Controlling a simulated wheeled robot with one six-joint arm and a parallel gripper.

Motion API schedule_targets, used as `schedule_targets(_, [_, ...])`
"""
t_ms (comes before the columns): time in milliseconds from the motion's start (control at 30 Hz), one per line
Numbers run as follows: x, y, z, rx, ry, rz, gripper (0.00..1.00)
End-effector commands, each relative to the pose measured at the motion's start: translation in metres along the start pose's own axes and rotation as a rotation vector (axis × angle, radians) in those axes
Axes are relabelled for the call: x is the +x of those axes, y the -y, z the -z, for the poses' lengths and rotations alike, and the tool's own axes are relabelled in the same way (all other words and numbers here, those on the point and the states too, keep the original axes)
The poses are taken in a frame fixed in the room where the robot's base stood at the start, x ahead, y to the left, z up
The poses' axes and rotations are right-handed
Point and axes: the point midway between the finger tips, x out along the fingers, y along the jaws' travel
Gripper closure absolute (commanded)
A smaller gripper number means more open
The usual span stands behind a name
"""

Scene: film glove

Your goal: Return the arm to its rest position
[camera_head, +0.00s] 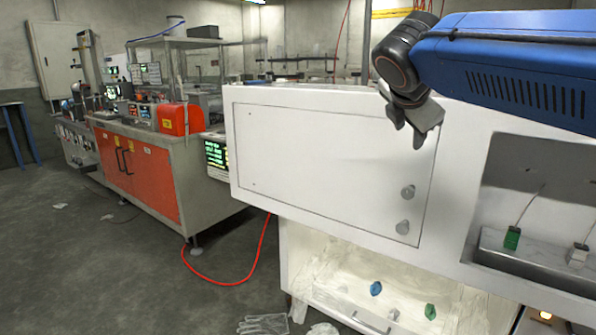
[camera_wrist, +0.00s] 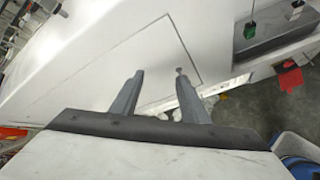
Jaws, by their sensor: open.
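My gripper (camera_head: 421,122) hangs in front of the white cabinet's upper front panel (camera_head: 320,165), at the end of my blue arm at the upper right. In the wrist view my gripper (camera_wrist: 158,84) shows two grey fingers spread apart with nothing between them. Beyond the fingers is the white cabinet face with its outlined panel (camera_wrist: 120,70). The gripper's exact distance from the panel cannot be told.
An alcove at right holds a green connector (camera_head: 512,238) on a grey block. An open drawer (camera_head: 340,290) below holds blue and green pieces.

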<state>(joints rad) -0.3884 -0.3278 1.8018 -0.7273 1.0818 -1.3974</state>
Motion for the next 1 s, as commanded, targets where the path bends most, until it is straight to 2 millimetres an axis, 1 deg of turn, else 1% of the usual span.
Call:
schedule_targets(33, [0.004,0.032,0.004,0.112,-0.026,0.032,0.59])
schedule_targets(67, [0.007,0.049,0.008,0.184,-0.043,0.051,0.59])
schedule_targets(100, [0.01,0.071,0.014,0.283,-0.064,0.078,0.59])
schedule_targets(167, [0.014,0.105,0.025,0.431,-0.092,0.122,0.59])
schedule_targets(200, [0.017,0.127,0.033,0.531,-0.107,0.153,0.59])
schedule_targets(267, [0.019,0.16,0.046,0.683,-0.127,0.201,0.59])
schedule_targets(300, [0.021,0.182,0.055,0.785,-0.137,0.234,0.59])
schedule_targets(367, [0.022,0.213,0.07,0.94,-0.148,0.286,0.59])
schedule_targets(400, [0.023,0.234,0.081,1.044,-0.152,0.322,0.59])
schedule_targets(467, [0.023,0.265,0.097,1.202,-0.154,0.378,0.59])
schedule_targets(500, [0.024,0.284,0.109,1.304,-0.154,0.414,0.59])
schedule_targets(600, [0.023,0.327,0.136,1.546,-0.141,0.503,0.59])
schedule_targets(700, [0.023,0.358,0.16,1.739,-0.123,0.576,0.59])
schedule_targets(800, [0.023,0.378,0.176,1.871,-0.106,0.626,0.59])
schedule_targets(900, [0.023,0.388,0.185,1.941,-0.096,0.653,0.59])
schedule_targets(1000, [0.023,0.391,0.187,1.962,-0.092,0.662,0.59])
